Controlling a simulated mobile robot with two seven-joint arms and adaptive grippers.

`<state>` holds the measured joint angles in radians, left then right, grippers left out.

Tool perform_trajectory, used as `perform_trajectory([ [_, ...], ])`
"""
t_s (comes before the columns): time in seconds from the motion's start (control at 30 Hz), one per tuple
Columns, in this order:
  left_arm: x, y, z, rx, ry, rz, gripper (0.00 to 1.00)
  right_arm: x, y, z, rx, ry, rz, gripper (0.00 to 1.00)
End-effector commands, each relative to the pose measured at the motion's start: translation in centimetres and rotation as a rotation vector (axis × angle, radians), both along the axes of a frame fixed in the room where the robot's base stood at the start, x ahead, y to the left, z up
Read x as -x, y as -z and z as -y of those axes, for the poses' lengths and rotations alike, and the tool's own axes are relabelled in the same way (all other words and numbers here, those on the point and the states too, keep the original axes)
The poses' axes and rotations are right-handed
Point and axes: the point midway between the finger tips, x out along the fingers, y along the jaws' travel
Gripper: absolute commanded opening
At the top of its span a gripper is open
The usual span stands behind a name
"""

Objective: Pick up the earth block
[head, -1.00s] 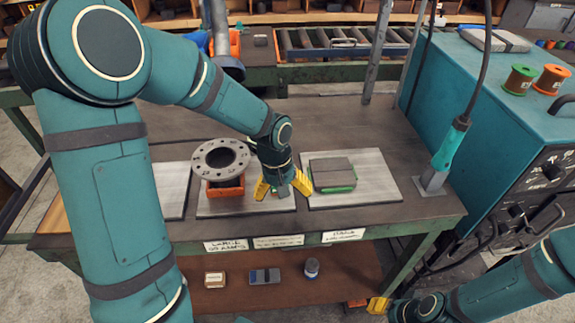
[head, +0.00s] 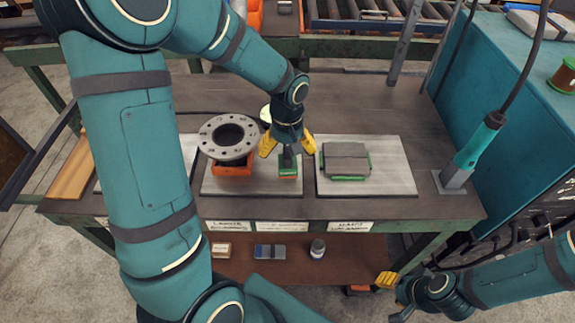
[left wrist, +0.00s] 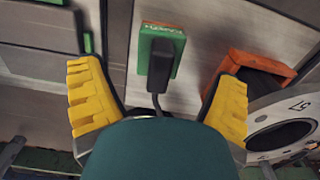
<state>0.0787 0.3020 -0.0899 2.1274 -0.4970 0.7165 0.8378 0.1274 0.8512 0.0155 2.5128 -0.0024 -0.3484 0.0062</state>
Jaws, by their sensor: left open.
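The earth block is a small green block with a lettered label (left wrist: 172,32), with a black clamp-like piece and cable on it. In the head view the green block (head: 288,168) rests on the middle metal plate (head: 240,187), right of the flanged pipe (head: 228,136). My left gripper (head: 288,146) is open, just above and behind the block. In the left wrist view the block lies beyond and between the spread yellow fingers (left wrist: 158,108), untouched. My right gripper (head: 388,281) is low at the right, beyond the table's front edge; its jaw opening is unclear.
The pipe stands on an orange block (head: 232,169) close left of my left gripper. A grey block on green (head: 346,160) sits on the right plate (head: 395,180). A teal torch (head: 479,147) stands at the table's right. The lower shelf (head: 330,268) holds small items.

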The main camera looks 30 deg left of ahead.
Motion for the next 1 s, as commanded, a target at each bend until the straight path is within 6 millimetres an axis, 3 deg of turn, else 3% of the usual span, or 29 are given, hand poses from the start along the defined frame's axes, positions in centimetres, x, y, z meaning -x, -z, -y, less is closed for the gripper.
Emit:
perform_trajectory([
  [0.4, 0.0, 5.2, 0.0, 0.001, -0.001, -0.003, 0.89, -0.1, 1.2, 0.0, 0.0, 0.0, 0.003, 0.47],
  [0.7, 0.0, 5.5, 0.0, 0.001, -0.001, -0.001, 0.89, -0.2, 1.2, 0.0, 0.001, 0.0, 0.004, 0.47],
  [0.77, 0.0, 5.5, 0.0, 0.001, -0.001, -0.001, 0.74, -0.2, 1.2, 0.0, 0.001, 0.0, 0.004, 0.47],
  [0.93, 0.0, 5.5, 0.0, 0.001, -0.001, -0.001, 0.14, -0.2, 1.2, 0.0, 0.001, 0.0, 0.004, 0.47],
  [1.0, 0.0, 5.5, 0.0, 0.001, -0.001, -0.001, 0.09, -0.2, 1.2, 0.0, 0.001, 0.0, 0.004, 0.47],
])
